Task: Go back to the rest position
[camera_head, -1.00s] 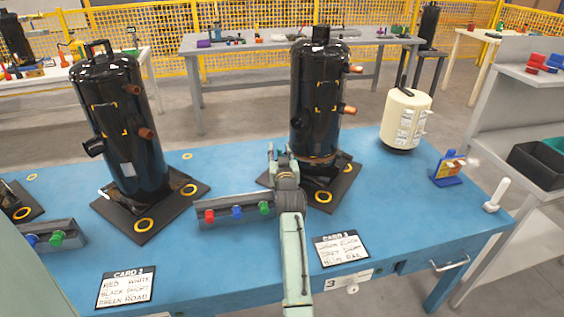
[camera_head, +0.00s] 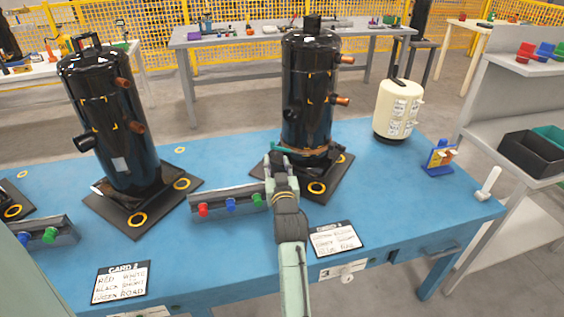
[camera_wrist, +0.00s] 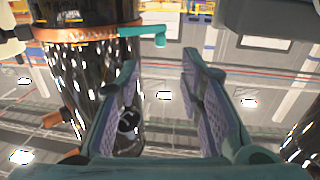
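My gripper (camera_head: 277,164) is open and empty, in front of the lower part of the middle black compressor (camera_head: 308,85). In the wrist view its two fingers (camera_wrist: 160,65) stand apart with nothing between them. A copper-coloured band (camera_wrist: 85,32) runs around a dark shiny cylinder. A teal piece (camera_wrist: 145,32) with a short downturned end sticks out from that band, beyond the fingertips and apart from them. In the head view a teal strip (camera_head: 285,150) shows at the compressor's base, just behind my gripper.
A grey rack (camera_head: 228,200) with red, blue and green knobs lies left of my gripper. Another black compressor (camera_head: 112,120) stands at left, and a cream canister (camera_head: 397,110) at right. Two cards (camera_head: 121,282) lie near the front edge of the blue table (camera_head: 400,205).

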